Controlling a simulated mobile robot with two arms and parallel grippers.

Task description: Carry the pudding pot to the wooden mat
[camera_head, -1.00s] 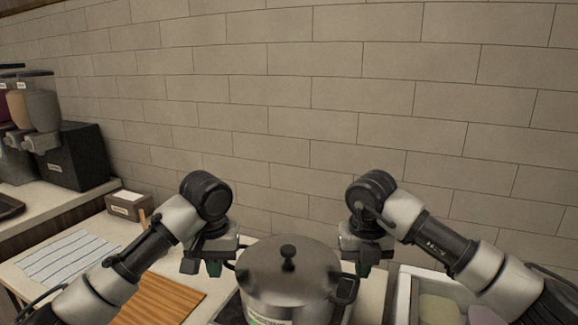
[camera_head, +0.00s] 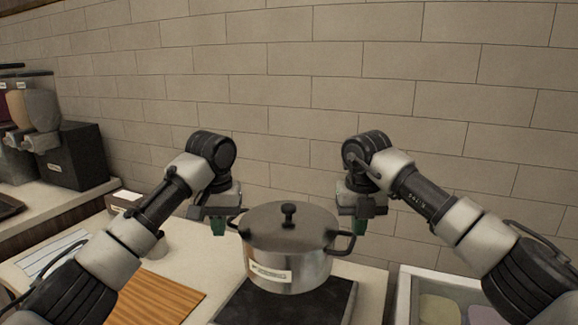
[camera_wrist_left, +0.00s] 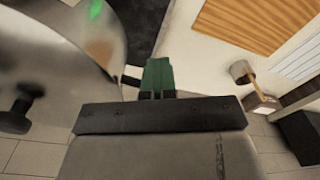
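The pudding pot (camera_head: 287,262) is a lidded steel pot with a black knob, dark side handles and a label on its front. It is level and appears raised above the dark hob plate (camera_head: 335,300). My left gripper (camera_head: 218,228) is at its left handle and my right gripper (camera_head: 360,228) at its right handle; both appear shut on the handles. In the left wrist view the green fingertips (camera_wrist_left: 158,76) meet the dark handle beside the pot wall (camera_wrist_left: 60,35). The wooden mat (camera_head: 165,298) lies on the counter to the left, partly behind my left arm.
A striped cloth (camera_head: 45,252) lies further left, with a small cup (camera_head: 158,248) near the mat and a labelled box (camera_head: 122,200) behind. Dispensers (camera_head: 75,155) stand at far left. A white-rimmed bin (camera_head: 405,290) is at right. The mat's visible part is bare.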

